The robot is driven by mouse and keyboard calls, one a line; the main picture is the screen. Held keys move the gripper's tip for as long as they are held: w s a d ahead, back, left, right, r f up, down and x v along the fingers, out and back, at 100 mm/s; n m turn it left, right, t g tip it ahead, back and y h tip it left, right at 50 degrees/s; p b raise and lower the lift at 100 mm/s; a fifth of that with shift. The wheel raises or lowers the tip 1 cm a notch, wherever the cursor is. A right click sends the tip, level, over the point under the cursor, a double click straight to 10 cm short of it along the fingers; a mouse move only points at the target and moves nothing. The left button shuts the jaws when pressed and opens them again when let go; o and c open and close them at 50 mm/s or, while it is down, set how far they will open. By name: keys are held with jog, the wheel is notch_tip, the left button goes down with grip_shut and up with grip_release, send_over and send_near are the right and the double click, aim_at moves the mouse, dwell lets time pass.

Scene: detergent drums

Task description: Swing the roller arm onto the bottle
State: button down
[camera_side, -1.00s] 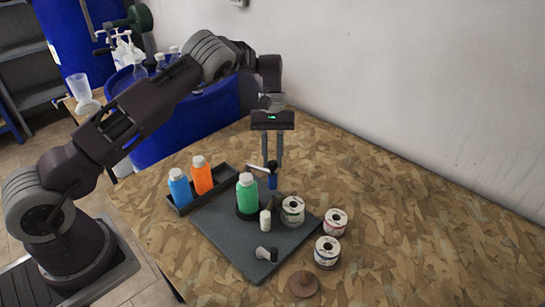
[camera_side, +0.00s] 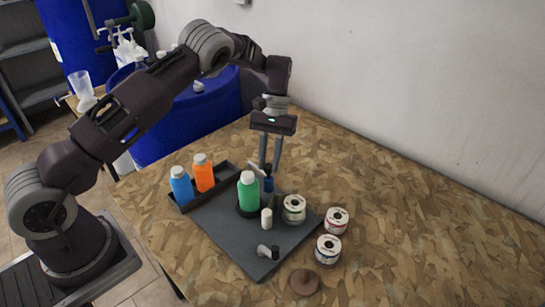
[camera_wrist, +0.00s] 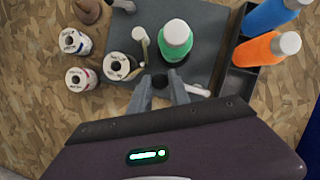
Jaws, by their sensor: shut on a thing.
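The green bottle (camera_side: 248,194) with a white cap stands upright in a dark ring on the grey board (camera_side: 222,229); it also shows in the wrist view (camera_wrist: 176,40). The rod looks apart from the bottle in the wrist view. My fingers partly hide the joint.
A white upright cylinder (camera_side: 267,219) and a label spool (camera_side: 294,210) stand close to the bottle. A black-and-white piece (camera_side: 268,252) lies at the board's front. A dark tray (camera_side: 185,208) holds blue and orange bottles.

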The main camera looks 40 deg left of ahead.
jog(key=shift+s+a+r+m+y, duration=0.15)
jog(key=shift+s+m+y, duration=0.3)
jog(key=shift+s+m, duration=0.55)
jog(key=shift+s+a+f+m+y, duration=0.1)
jog(key=shift+s+m+y, duration=0.4)
jog(key=shift+m, duration=0.9)
jog(key=shift+s+a+g, duration=0.1)
jog(key=shift+s+g, duration=0.1)
jog(key=shift+g, duration=0.1)
jog(key=c, duration=1.2)
grip_release()
